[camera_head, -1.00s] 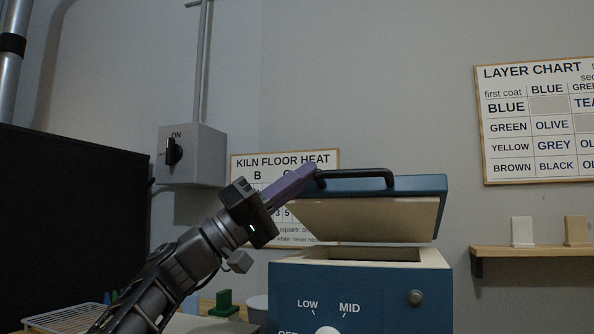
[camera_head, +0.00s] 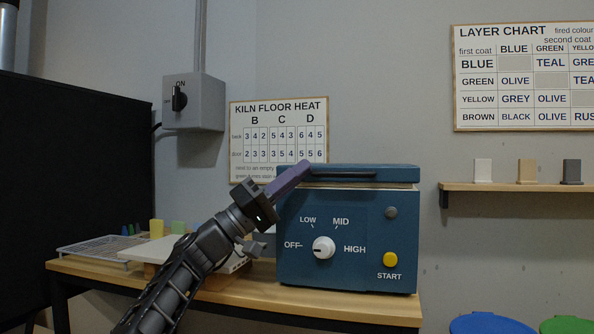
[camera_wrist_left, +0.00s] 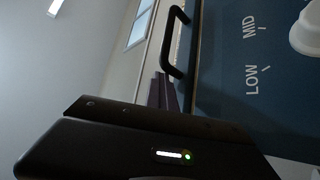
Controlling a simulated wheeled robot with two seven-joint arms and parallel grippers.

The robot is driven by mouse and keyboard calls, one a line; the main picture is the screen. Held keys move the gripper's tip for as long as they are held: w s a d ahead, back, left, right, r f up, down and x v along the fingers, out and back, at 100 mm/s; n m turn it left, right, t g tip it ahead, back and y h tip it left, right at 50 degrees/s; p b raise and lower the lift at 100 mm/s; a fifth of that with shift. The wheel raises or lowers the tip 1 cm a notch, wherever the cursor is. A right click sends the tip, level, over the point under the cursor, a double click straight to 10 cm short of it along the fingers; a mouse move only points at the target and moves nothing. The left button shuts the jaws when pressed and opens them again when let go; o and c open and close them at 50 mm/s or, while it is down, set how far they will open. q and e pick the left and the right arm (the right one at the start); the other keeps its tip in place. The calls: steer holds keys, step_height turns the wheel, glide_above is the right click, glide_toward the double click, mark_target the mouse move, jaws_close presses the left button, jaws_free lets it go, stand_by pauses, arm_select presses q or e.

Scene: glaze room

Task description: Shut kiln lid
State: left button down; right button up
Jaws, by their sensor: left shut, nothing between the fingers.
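The blue kiln (camera_head: 348,215) stands on the wooden bench. Its lid (camera_head: 400,172) lies flat on top, with at most a thin pale line showing between lid and body. The dark handle (camera_head: 345,175) runs along the lid's front; it also shows in the left wrist view (camera_wrist_left: 172,45). My left gripper (camera_head: 305,168), with purple fingers, is shut and empty at the lid's left front edge, beside the handle. I cannot tell whether the fingers touch the lid. The fingers show partly in the left wrist view, behind the dark gripper body. My right gripper is not in view.
The kiln's front has a white dial (camera_head: 324,247) and a yellow START button (camera_head: 390,260). A wire rack (camera_head: 95,247) and a white board (camera_head: 150,250) lie on the bench (camera_head: 340,306) to the left. A shelf (camera_head: 520,187) with sample tiles hangs at right.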

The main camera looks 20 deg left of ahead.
arm_select(q)
steer(key=shift+w+d+f, duration=0.15)
steer(key=shift+f, duration=0.3)
steer(key=shift+w+d+f, duration=0.15)
steer(key=shift+f, duration=0.25)
steer(key=s+r+b+v, duration=0.1)
steer(key=b+v, duration=0.2)
steer(key=v, duration=0.4)
steer(key=shift+a, duration=0.55)
steer(key=shift+r, duration=0.1)
steer(key=shift+s, duration=0.1)
